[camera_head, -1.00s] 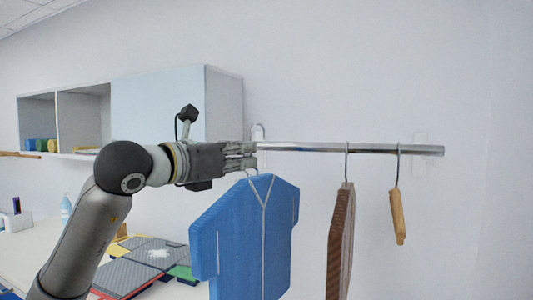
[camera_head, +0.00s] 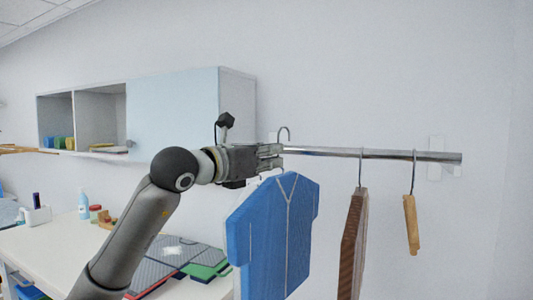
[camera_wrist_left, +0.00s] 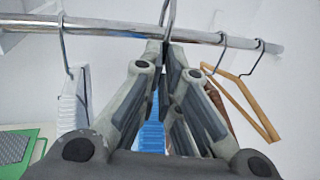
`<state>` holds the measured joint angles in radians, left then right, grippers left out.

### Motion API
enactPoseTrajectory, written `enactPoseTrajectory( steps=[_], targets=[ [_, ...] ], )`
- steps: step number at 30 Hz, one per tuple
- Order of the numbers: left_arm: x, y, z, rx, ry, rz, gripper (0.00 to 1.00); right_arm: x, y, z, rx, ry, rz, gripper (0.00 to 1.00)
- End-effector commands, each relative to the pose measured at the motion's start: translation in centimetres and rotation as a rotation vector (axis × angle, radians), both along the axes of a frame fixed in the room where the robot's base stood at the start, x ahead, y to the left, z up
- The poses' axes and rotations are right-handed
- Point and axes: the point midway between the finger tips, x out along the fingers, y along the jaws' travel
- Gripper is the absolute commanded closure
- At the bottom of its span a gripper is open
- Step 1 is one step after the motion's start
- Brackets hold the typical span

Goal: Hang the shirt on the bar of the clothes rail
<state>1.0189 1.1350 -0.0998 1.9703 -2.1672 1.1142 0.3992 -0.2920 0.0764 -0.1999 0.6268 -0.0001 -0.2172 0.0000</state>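The blue shirt (camera_head: 275,235) hangs upright below my left gripper (camera_head: 278,156), with white lines down its front. My left gripper is shut on the shirt's hanger just below its hook (camera_head: 284,133). The hook stands up above the fingers, near the left visible end of the metal bar (camera_head: 400,155). In the left wrist view, the fingers (camera_wrist_left: 165,75) close on the hanger, a strip of the shirt (camera_wrist_left: 151,135) shows between them, and the hook rises across the bar (camera_wrist_left: 110,29). I cannot tell whether the hook rests on the bar. My right gripper is not in view.
A brown garment (camera_head: 353,245) and a wooden hanger (camera_head: 411,224) hang on the bar to the right of the shirt. A pale item (camera_wrist_left: 74,100) hangs at left in the wrist view. A wall cabinet (camera_head: 175,110) and a cluttered table (camera_head: 50,245) are at the left.

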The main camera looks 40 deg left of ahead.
Motion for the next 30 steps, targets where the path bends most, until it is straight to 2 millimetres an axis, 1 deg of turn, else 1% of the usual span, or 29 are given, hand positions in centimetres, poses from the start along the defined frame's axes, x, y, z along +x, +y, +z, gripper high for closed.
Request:
enactPoseTrajectory(
  steps=[1,14,30],
  targets=[
    [0.4,0.1,0.2,-0.002,0.0,-0.001,1.0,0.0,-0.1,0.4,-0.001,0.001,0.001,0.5],
    [3.8,0.9,0.2,-0.002,0.0,-0.002,1.0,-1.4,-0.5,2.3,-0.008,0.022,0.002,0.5],
    [8.0,1.9,0.3,-0.002,0.0,-0.001,1.0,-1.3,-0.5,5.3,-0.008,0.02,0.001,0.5]
  ],
)
